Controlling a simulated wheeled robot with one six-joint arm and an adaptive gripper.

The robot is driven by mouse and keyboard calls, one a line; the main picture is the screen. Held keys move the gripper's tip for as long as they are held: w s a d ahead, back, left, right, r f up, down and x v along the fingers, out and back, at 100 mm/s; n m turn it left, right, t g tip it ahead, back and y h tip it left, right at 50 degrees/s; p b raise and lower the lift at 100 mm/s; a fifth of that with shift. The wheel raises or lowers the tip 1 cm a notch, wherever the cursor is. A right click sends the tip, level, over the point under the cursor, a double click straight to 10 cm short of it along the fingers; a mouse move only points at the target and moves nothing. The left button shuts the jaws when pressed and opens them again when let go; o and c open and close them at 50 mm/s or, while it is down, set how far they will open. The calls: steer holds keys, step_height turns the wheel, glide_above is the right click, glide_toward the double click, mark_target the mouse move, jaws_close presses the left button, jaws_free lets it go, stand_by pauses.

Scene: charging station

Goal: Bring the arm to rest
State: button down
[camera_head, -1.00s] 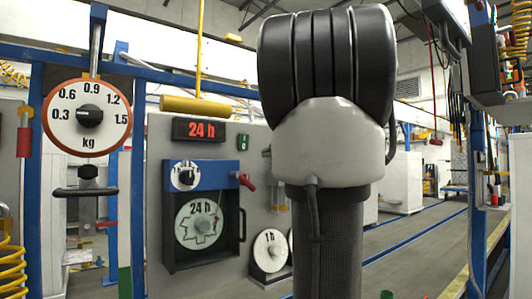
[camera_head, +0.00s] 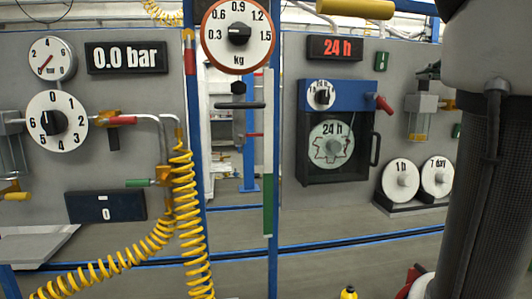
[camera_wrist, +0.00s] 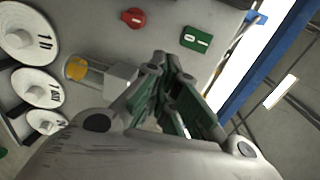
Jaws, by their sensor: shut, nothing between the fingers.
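My gripper (camera_wrist: 176,85) shows in the wrist view, with its grey and green fingers pointing up the picture. Its fingers are shut with nothing between them. It is apart from the grey panel behind it. In the head view my arm fills the right edge, and my gripper is out of that picture.
The wrist view shows a red knob (camera_wrist: 133,18), a green switch (camera_wrist: 196,39) and white discs (camera_wrist: 28,33). The head view shows a recorder (camera_head: 338,130), a scale dial (camera_head: 238,36), a pressure gauge (camera_head: 52,58) and a coiled yellow hose (camera_head: 184,200).

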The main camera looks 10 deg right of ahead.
steer(key=s+a+f+n+g, duration=0.3)
steer(key=s+f+g, duration=0.15)
steer(key=f, duration=0.65)
steer(key=s+a+f+n+g, duration=0.35)
steer(key=s+f, duration=0.25)
steer(key=f, duration=0.4)
steer(key=s+a+f+n+g, duration=0.5)
steer(key=s+a+f+n, duration=0.1)
steer(key=a+f+n, duration=0.15)
steer(key=a+n, duration=0.3)
steer(key=w+a+f+n, duration=0.1)
steer(key=a, duration=0.1)
steer(key=shift+w+a+n+t+y, duration=0.1)
steer(key=shift+a+n+t+y, duration=0.2)
steer(key=shift+t+y, duration=0.1)
